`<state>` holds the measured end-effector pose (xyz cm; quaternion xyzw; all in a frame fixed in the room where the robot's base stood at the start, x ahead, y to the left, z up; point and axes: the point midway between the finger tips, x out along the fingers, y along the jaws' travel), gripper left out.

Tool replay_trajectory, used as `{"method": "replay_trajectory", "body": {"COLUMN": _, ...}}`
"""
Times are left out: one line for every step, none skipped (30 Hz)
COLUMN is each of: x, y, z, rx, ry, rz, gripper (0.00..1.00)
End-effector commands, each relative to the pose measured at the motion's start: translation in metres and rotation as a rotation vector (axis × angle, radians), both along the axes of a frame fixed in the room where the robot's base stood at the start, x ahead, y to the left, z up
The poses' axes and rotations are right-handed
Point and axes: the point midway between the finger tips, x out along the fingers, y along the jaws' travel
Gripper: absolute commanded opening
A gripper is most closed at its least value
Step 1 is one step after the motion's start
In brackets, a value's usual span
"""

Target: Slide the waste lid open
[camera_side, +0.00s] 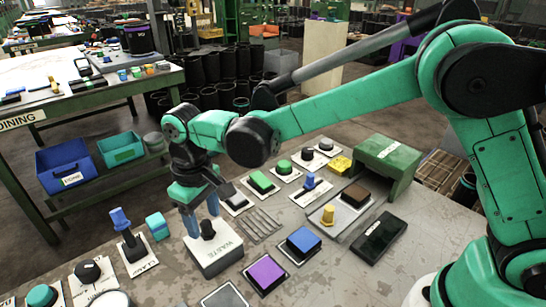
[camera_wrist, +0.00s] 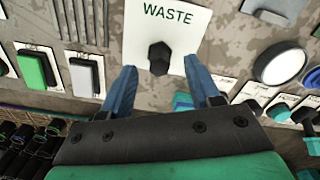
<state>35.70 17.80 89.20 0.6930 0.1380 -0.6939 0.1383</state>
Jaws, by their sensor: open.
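The waste lid is a white plate marked WASTE (camera_side: 222,254) with a black knob (camera_side: 207,229) standing up from it. It lies on the worn grey bench. In the wrist view the white plate (camera_wrist: 183,27) is at top centre, and its black knob (camera_wrist: 159,58) sits just beyond my fingertips. My gripper (camera_side: 203,219) is open above the plate's back part. In the wrist view my gripper's (camera_wrist: 166,80) two blue fingers stand apart on either side, short of the knob in the picture. I cannot tell whether the fingers touch the plate. The lid appears closed, with no opening visible.
A blue-topped peg (camera_side: 122,220) and a teal block (camera_side: 157,225) stand left of the lid. A slotted grille (camera_side: 262,224), a purple pad (camera_side: 265,273) and a blue pad (camera_side: 303,243) lie to the right. A green stand (camera_side: 388,160) is farther back.

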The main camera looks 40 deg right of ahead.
Motion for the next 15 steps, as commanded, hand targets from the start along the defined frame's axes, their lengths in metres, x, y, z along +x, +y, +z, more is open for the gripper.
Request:
{"method": "replay_trajectory", "body": {"x": 0.0, "y": 0.0, "z": -0.007, "rx": 0.0, "ry": -0.001, "rz": 0.0, "gripper": 0.56}}
{"method": "replay_trajectory", "body": {"x": 0.0, "y": 0.0, "z": -0.01, "rx": 0.0, "ry": -0.001, "rz": 0.0, "gripper": 0.56}}
{"method": "replay_trajectory", "body": {"x": 0.0, "y": 0.0, "z": -0.014, "rx": 0.0, "ry": -0.001, "rz": 0.0, "gripper": 0.56}}
{"method": "replay_trajectory", "body": {"x": 0.0, "y": 0.0, "z": -0.016, "rx": 0.0, "ry": -0.001, "rz": 0.0, "gripper": 0.56}}
{"method": "replay_trajectory", "body": {"x": 0.0, "y": 0.0, "z": -0.018, "rx": 0.0, "ry": -0.001, "rz": -0.001, "gripper": 0.56}}
{"method": "replay_trajectory", "body": {"x": 0.0, "y": 0.0, "z": -0.019, "rx": 0.0, "ry": -0.001, "rz": -0.001, "gripper": 0.56}}
{"method": "replay_trajectory", "body": {"x": 0.0, "y": 0.0, "z": -0.02, "rx": 0.0, "ry": -0.001, "rz": -0.001, "gripper": 0.56}}
{"method": "replay_trajectory", "body": {"x": 0.0, "y": 0.0, "z": -0.02, "rx": 0.0, "ry": -0.001, "rz": -0.001, "gripper": 0.56}}
{"method": "replay_trajectory", "body": {"x": 0.0, "y": 0.0, "z": -0.021, "rx": 0.0, "ry": -0.001, "rz": -0.001, "gripper": 0.56}}
{"method": "replay_trajectory", "body": {"x": 0.0, "y": 0.0, "z": -0.021, "rx": 0.001, "ry": -0.002, "rz": -0.001, "gripper": 0.56}}
{"method": "replay_trajectory", "body": {"x": 0.0, "y": 0.0, "z": -0.021, "rx": 0.001, "ry": -0.002, "rz": -0.001, "gripper": 0.56}}
{"method": "replay_trajectory", "body": {"x": 0.0, "y": 0.0, "z": -0.02, "rx": 0.001, "ry": -0.002, "rz": -0.001, "gripper": 0.56}}
{"method": "replay_trajectory", "body": {"x": 0.0, "y": 0.0, "z": -0.02, "rx": 0.001, "ry": -0.002, "rz": -0.001, "gripper": 0.56}}
{"method": "replay_trajectory", "body": {"x": 0.0, "y": 0.0, "z": -0.02, "rx": 0.001, "ry": -0.002, "rz": -0.001, "gripper": 0.5}}
{"method": "replay_trajectory", "body": {"x": 0.0, "y": 0.0, "z": -0.02, "rx": 0.001, "ry": -0.002, "rz": -0.001, "gripper": 0.39}}
